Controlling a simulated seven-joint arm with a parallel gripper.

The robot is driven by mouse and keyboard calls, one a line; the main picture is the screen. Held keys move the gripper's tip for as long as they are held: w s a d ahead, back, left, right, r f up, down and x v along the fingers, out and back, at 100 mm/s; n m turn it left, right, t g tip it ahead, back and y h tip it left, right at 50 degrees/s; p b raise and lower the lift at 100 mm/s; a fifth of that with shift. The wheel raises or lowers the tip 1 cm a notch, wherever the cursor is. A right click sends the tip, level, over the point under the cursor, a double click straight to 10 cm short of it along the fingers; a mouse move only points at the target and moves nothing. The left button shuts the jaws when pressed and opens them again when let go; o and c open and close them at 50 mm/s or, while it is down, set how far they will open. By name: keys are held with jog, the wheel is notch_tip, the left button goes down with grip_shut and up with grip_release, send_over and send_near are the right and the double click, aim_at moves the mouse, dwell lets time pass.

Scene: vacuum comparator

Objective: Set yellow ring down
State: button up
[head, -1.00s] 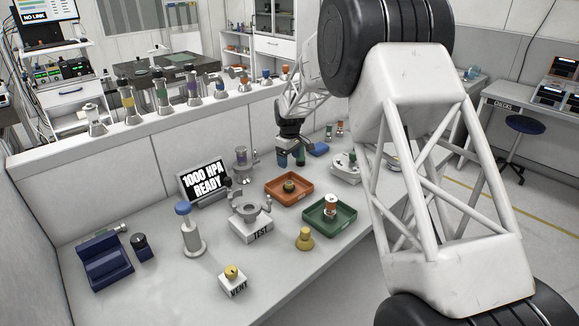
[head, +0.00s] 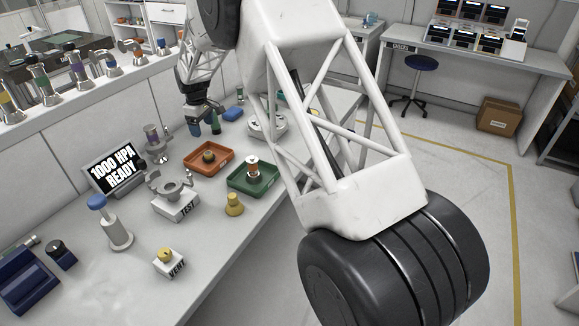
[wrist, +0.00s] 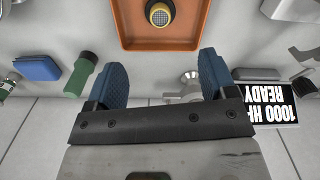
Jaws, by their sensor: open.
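The yellow-rimmed round piece (head: 208,156), likely the yellow ring, stands in the orange tray (head: 190,168). In the wrist view the piece (wrist: 160,13) shows a yellow rim around a grey meshed centre, at the top edge inside the orange tray (wrist: 128,38). My gripper (head: 204,127) is behind the tray in the head view. In the wrist view my gripper (wrist: 163,80) has its two blue fingers wide apart with nothing between them, clear of the piece. Whether the fingers touch the table cannot be told.
A green tray (head: 236,182) holding a white and orange piece stands beside the orange one. A brass piece (head: 234,204), the TEST stand (head: 176,206) and the VENT block (head: 168,264) stand nearer. A green-handled thing (wrist: 80,75) and a blue block (wrist: 37,68) lie near my fingers.

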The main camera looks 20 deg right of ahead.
jog(key=s+d+r+m, duration=0.2)
jog(key=s+d+r, duration=0.35)
jog(key=s, duration=0.35)
jog(key=s+d+r+m+t, duration=0.15)
jog(key=s+d+r, duration=0.25)
jog(key=s+r, duration=0.4)
jog(key=s+d+r+m, duration=0.2)
jog(key=s+d+r, duration=0.35)
jog(key=s, duration=0.45)
jog(key=s+d+f+m, duration=0.1)
jog(key=s+d+m, duration=0.2)
jog(key=s, duration=1.3)
jog(key=s+d+f+m+t, duration=0.1)
jog(key=s+d+m, duration=0.2)
jog(key=s, duration=1.4)
jog(key=shift+s+d, duration=0.15)
jog(key=shift+d, duration=0.8)
